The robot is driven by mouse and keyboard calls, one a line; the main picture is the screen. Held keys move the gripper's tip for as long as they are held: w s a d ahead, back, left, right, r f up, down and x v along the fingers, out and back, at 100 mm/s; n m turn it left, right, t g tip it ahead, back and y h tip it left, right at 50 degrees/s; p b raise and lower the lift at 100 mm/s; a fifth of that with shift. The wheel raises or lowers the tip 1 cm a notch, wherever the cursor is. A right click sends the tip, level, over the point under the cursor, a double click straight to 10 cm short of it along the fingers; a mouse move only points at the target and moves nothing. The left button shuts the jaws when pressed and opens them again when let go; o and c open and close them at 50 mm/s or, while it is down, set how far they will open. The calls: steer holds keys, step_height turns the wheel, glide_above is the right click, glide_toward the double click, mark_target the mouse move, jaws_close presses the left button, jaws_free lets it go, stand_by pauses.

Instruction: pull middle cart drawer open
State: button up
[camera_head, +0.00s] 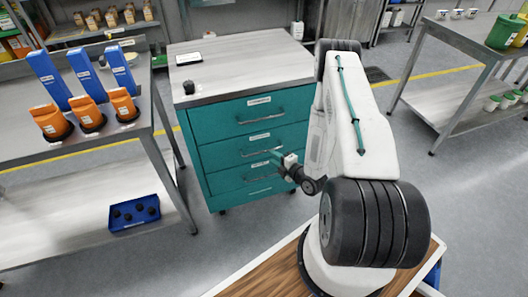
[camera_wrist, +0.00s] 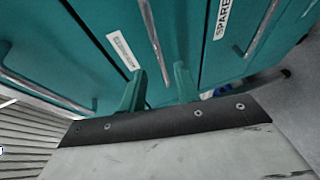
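The teal cart (camera_head: 225,157) stands left of my arm, with a stack of labelled drawers that all look shut. Its middle drawer (camera_head: 225,153) has a pale bar handle (camera_head: 258,151). My gripper (camera_head: 276,158) is at the right part of the cart front, close to this handle. In the wrist view my two teal fingers (camera_wrist: 160,82) are apart. The middle handle (camera_wrist: 152,35) runs down into the gap between them, with a white label (camera_wrist: 123,50) to its left. I cannot tell whether either finger touches the handle.
The neighbouring drawer handles (camera_wrist: 45,90) and (camera_wrist: 262,35) lie either side. A black knob-like piece (camera_head: 189,87) and a small tablet (camera_head: 189,59) lie on the cart top. A bench (camera_head: 130,140) stands close on the left. Floor shows in front of the cart.

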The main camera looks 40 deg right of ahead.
mark_target(264, 151)
steer(key=x, duration=0.7)
steer(key=shift+w, duration=0.15)
steer(key=shift+c, duration=0.3)
